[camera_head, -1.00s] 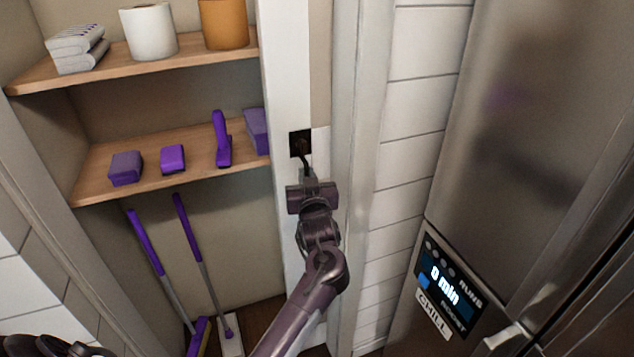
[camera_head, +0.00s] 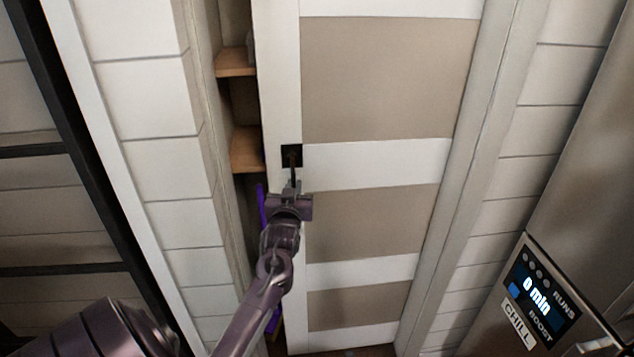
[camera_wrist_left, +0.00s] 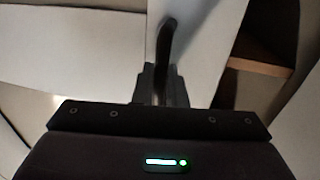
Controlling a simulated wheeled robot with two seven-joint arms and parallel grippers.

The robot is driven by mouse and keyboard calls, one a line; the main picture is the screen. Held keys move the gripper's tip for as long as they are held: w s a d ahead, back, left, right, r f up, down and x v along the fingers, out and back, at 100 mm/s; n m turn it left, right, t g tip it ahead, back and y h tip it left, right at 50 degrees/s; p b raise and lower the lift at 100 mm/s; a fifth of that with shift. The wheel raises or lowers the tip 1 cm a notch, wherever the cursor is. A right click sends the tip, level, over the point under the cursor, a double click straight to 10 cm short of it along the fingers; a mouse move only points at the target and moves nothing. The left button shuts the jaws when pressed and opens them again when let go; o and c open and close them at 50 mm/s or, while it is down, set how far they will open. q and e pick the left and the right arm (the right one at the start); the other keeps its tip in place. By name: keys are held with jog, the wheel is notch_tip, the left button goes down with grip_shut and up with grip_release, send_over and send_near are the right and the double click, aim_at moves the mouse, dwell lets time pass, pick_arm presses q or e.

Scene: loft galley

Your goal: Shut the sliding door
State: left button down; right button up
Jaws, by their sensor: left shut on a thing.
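The sliding door (camera_head: 385,160), white with beige panels, covers most of the closet opening. A narrow gap stays open on its left side, with shelf ends showing in it. A dark handle with a square black plate (camera_head: 291,151) sits on the door's left stile. My left gripper (camera_head: 292,184) is at the handle, shut on it. In the left wrist view the dark curved handle (camera_wrist_left: 166,42) stands between the gripper's fingers (camera_wrist_left: 160,85). My right gripper is not in view.
Wooden shelves (camera_head: 247,148) and a purple-handled tool (camera_head: 262,205) show in the gap. A white tiled wall (camera_head: 165,150) stands left of it. A steel appliance with a display (camera_head: 540,295) stands at the right.

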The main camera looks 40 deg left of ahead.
aim_at(270, 179)
pick_arm(q)
jog(key=s+a, duration=0.3)
jog(key=s, duration=0.1)
jog(key=shift+s+a+p, duration=0.15)
jog(key=shift+a+p, duration=0.2)
jog(key=shift+a, duration=0.05)
jog(key=shift+s+a+f, duration=0.1)
jog(key=shift+s+a, duration=0.2)
jog(key=shift+a, duration=0.05)
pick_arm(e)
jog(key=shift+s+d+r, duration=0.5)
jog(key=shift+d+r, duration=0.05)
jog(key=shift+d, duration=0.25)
pick_arm(q)
jog(key=shift+s, duration=0.1)
